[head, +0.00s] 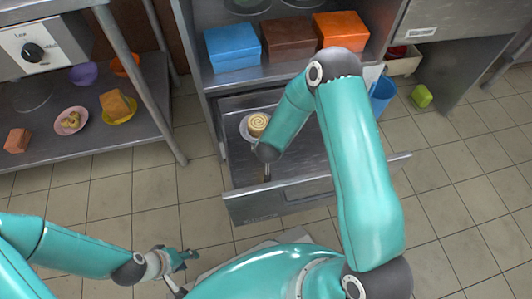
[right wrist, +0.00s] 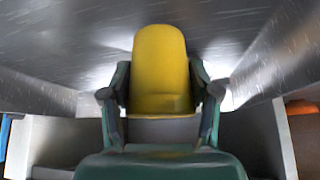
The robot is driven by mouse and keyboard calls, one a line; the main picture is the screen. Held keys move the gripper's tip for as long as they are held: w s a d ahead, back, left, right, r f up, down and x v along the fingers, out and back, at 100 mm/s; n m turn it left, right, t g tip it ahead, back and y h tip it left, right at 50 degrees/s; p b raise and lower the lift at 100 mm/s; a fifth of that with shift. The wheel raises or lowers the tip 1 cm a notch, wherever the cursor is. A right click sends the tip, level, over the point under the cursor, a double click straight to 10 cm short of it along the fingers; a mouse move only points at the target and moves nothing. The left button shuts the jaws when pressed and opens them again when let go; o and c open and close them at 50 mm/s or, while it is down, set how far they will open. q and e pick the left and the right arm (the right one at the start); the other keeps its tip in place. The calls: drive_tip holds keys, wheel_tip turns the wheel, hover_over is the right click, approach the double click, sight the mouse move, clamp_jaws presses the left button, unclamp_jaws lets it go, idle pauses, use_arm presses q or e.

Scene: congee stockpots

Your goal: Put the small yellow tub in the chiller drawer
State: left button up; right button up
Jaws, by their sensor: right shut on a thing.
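The small yellow tub (right wrist: 160,62) is between the fingers of my right gripper (right wrist: 160,90) in the right wrist view, and the gripper is shut on it. In the head view my right arm bends down over the open chiller drawer (head: 285,203); its wrist hides the tub, and the fingers barely show. The drawer is pulled out below the shelf. A swirl-topped roll (head: 257,123) on a plate is at its back left. My left gripper (head: 182,268) is low in the head view, its fingers apart and empty, away from the drawer.
Blue (head: 232,46), brown (head: 289,38) and orange (head: 341,28) boxes stand on the shelf above the drawer. A steel rack (head: 145,110) at left holds plates of food and bowls. A blue bin (head: 382,92) and a green item (head: 422,96) are right of the drawer.

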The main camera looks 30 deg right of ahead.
wheel_tip(320, 180, down, 3)
drive_tip(key=shift+f+b, duration=0.1)
drive_tip(key=shift+b, duration=0.4)
drive_tip(key=o, duration=1.3)
drive_tip(key=p+v, duration=0.3)
drive_tip(key=v, duration=0.4)
drive_tip(key=shift+s+r, duration=0.1)
drive_tip(key=shift+r, duration=0.15)
